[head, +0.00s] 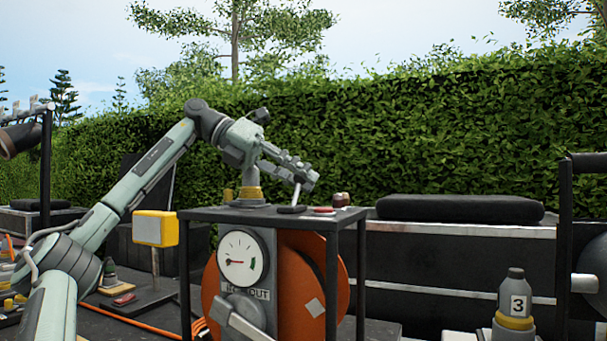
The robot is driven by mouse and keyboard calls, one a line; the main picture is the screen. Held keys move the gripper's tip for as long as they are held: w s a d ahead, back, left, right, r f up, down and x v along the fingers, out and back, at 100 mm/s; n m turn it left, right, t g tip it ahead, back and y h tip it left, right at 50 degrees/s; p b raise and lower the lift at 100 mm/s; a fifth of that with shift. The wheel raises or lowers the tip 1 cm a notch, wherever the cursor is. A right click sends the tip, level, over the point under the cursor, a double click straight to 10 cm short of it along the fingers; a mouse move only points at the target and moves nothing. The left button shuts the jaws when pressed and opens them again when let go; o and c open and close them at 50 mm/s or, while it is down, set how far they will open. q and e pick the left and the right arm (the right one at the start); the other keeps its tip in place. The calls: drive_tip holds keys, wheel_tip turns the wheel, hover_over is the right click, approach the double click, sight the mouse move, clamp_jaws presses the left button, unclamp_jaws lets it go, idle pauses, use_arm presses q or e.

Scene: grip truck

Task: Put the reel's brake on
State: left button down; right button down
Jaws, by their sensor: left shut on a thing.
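The reel (305,262) is an orange drum in a dark frame, with a round gauge (243,258) and a grey crank-like handle (240,320) on its front. On the frame's flat top (215,214) are a dark round knob (291,209) and a red disc (324,210). My left gripper (304,180) reaches over this top from the left, pointing down to the right. It is shut on a thin grey lever (297,196) that rises by the dark knob. The fingers hide the lever's upper end. My right gripper is out of view.
A yellow-rimmed box (155,228) on a post stands left of the reel. A grey bottle marked 3 (515,300) stands at the lower right. Dark cases with a black pad (460,208) lie behind, before a hedge (450,120). An orange hose (150,325) runs along the floor.

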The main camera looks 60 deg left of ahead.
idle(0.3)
use_arm(q)
drive_tip(key=c, duration=1.3)
unclamp_jaws()
drive_tip(key=shift+c, duration=0.2)
drive_tip(key=v, duration=1.2)
drive_tip(key=shift+w, duration=0.1)
